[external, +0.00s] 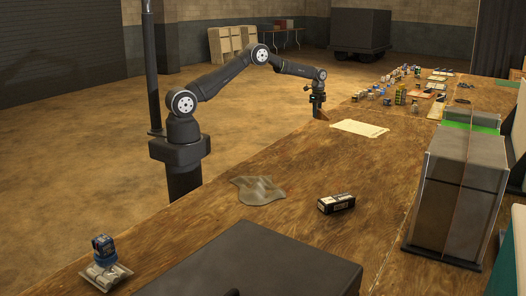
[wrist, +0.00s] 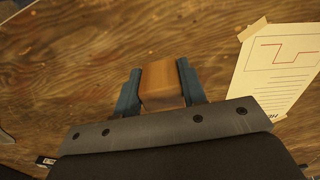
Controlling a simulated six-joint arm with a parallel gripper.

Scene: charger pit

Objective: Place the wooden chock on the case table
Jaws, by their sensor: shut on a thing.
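The wooden chock (wrist: 161,82) is a brown block between the two blue-grey fingers of my gripper (wrist: 160,92) in the wrist view. The fingers are shut on its sides. In the external view my gripper (external: 318,103) points down near the left edge of the long wooden table, with the chock (external: 321,115) small and partly hidden below it. I cannot tell whether the chock touches the wood. The table top (external: 300,165) carries a dark flat case (external: 255,265) in the foreground; which surface is the case table is not clear.
A paper sheet with a red line (wrist: 285,70) lies right of the chock; it also shows in the external view (external: 359,128). A grey cloth (external: 258,190), a black box (external: 336,204) and a tall grey case (external: 462,190) stand nearer. Several small items crowd the far end.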

